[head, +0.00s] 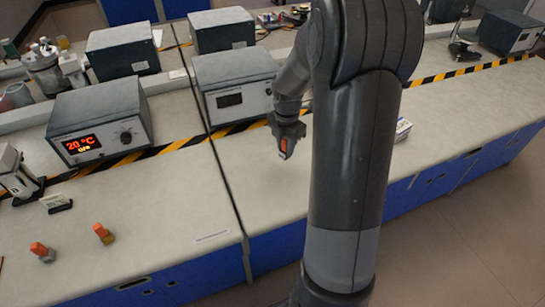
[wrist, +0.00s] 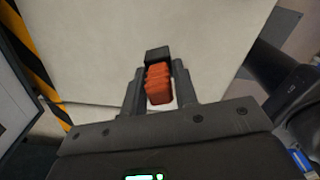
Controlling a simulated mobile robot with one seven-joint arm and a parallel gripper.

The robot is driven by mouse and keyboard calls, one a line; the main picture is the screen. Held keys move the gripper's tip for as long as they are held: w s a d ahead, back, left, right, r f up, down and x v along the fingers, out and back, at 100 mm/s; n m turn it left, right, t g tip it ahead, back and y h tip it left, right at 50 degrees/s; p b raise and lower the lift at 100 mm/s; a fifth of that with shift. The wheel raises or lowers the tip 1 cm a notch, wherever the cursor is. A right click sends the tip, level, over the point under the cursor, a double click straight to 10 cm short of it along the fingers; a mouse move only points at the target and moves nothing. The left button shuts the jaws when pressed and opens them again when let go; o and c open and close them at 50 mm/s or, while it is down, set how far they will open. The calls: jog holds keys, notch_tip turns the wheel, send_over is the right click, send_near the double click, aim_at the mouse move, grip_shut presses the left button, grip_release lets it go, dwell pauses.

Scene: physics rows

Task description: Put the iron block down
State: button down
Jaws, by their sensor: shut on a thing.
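My gripper (head: 286,146) is shut on a block with an orange top, the iron block (head: 284,146), and holds it above the bench (head: 270,190). In the wrist view the ridged orange part of the iron block (wrist: 158,84) sits between the fingers of my gripper (wrist: 160,92). The fingers hide much of the block. A gap between the block and the bench seems to show, but its height is hard to tell.
Two other orange-topped blocks, one greyish (head: 42,253) and one brownish (head: 104,234), stand at the front left. A lit 20 °C instrument (head: 100,125) and a grey box (head: 238,88) stand behind. Striped tape (head: 165,150) crosses the bench. The bench below my gripper is clear.

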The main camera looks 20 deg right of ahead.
jog(key=w+a+f, duration=0.2)
jog(key=a, duration=0.1)
jog(key=shift+w+f, duration=0.3)
jog(key=shift+w, duration=0.1)
jog(key=shift+f, duration=1.95)
jog(key=shift+f, duration=0.15)
jog(key=c, duration=1.1)
grip_release()
